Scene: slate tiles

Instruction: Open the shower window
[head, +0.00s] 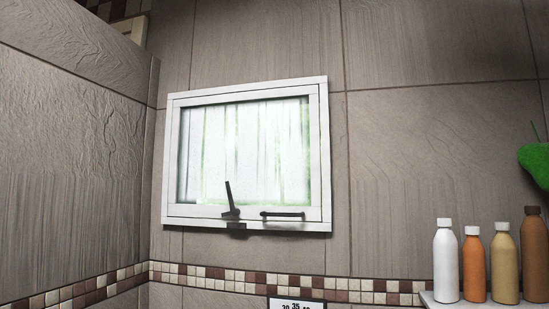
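The shower window (324,150) is set in the tiled wall, with a white frame and a frosted, pale green-white pane (245,150). The sash appears to sit in its frame, with no clear gap in view. A dark lever handle (230,200) stands nearly upright at the bottom middle of the sash. A dark horizontal bar (283,214) lies to its right on the bottom rail. A small dark piece (237,227) sits below the lever on the sill. Neither of my grippers is in the head view.
At the lower right, several bottles, including a white one (446,262) and an orange one (474,265), stand on a white shelf (450,303). A green item (537,165) is at the right edge. A tiled wall (75,150) closes the left side. The space before the window looks clear.

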